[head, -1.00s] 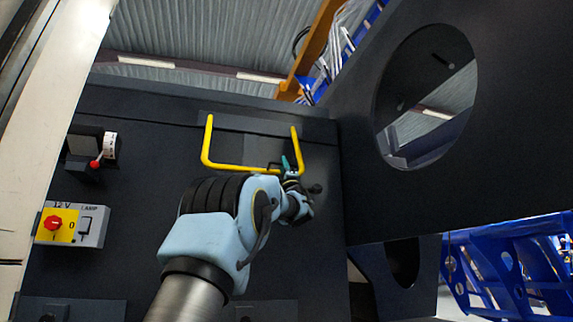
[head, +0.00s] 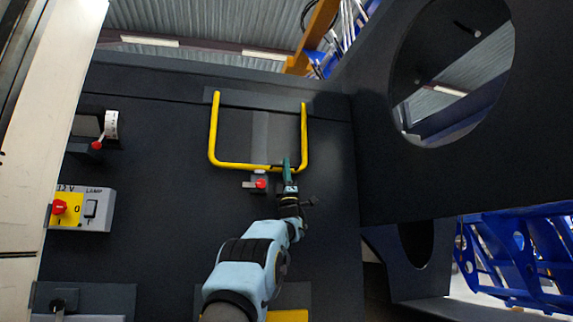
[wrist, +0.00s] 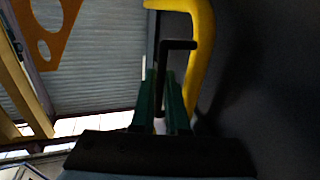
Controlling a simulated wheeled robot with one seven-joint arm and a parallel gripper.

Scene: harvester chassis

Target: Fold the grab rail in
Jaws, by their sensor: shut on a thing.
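The grab rail (head: 213,130) is a yellow U-shaped bar on the dark panel, its two upper ends at a mount plate and its crossbar lowest. My gripper (head: 287,165) is at the right part of the crossbar. In the wrist view my gripper (wrist: 162,100) has its green fingers shut on a thin black hooked bar (wrist: 180,44) beside the yellow rail (wrist: 203,50). A small catch with a red tip (head: 261,184) sits on the panel just below the crossbar. The gap between rail and panel is hard to judge.
A switch box with a red knob (head: 60,207) and a lamp switch is at the left. Another red-tipped switch (head: 97,145) is above it. A dark plate with a large round hole (head: 370,150) stands to the right. Part of a yellow bar (head: 288,315) shows below my arm.

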